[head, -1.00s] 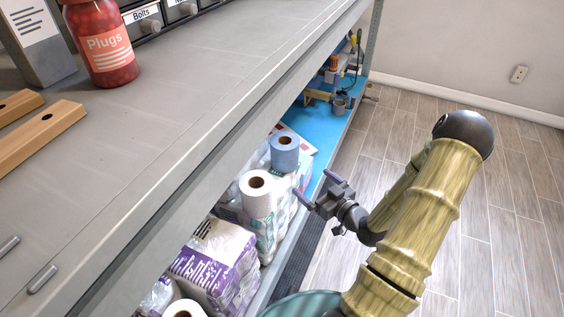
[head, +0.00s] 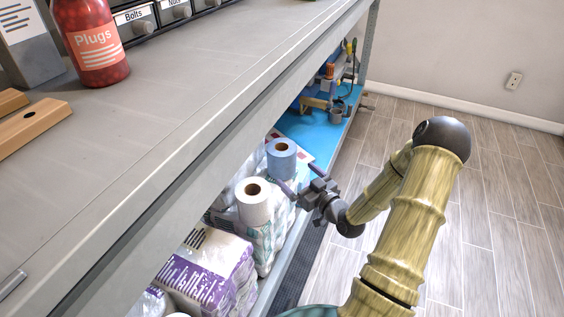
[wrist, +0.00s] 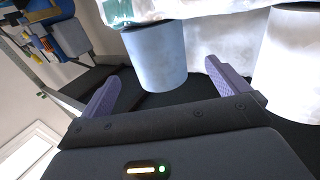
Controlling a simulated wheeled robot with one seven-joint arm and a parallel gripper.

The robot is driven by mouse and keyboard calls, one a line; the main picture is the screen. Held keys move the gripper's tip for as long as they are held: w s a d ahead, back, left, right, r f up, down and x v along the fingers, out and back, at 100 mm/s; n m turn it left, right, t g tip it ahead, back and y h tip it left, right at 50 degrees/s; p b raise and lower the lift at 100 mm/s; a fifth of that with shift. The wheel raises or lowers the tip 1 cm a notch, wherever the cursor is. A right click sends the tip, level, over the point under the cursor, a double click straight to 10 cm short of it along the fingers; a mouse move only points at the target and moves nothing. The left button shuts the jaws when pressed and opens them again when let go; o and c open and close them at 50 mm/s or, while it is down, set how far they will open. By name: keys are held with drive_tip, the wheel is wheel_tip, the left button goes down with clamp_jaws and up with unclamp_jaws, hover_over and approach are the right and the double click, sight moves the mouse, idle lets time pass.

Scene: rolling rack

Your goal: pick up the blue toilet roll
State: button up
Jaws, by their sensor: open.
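The blue toilet roll (head: 281,158) stands upright on wrapped packs on the lower shelf, behind the white roll in the head view. In the wrist view the blue roll (wrist: 158,58) is ahead of the open jaws, nearer the left finger's side. My gripper (head: 298,178) is open and empty, just to the right of the two rolls. In the wrist view, the purple fingers of my gripper (wrist: 160,85) are spread with nothing between them. I cannot tell whether a finger touches a roll.
A white toilet roll (head: 254,203) stands close beside the blue one. A purple-and-white pack (head: 207,268) lies nearer on the shelf. The grey worktop (head: 200,95) overhangs the rolls. Tools and a cup (head: 336,113) stand farther back; floor to the right is clear.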

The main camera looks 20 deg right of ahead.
sight(290, 169)
drive_tip(key=b+x, duration=0.1)
drive_tip(key=x, duration=0.3)
drive_tip(key=shift+w+a, duration=0.1)
drive_tip(key=shift+w, duration=0.25)
drive_tip(key=shift+d+r+b+x, duration=0.15)
drive_tip(key=shift+b+x, duration=0.4)
drive_tip(key=shift+x, duration=0.75)
drive_tip(key=shift+d+r+b+x, duration=0.15)
drive_tip(key=shift+b+x, duration=0.35)
drive_tip(key=shift+x, duration=0.85)
drive_tip(key=shift+c, duration=0.4)
drive_tip(key=c, duration=0.9)
drive_tip(key=shift+c, duration=0.2)
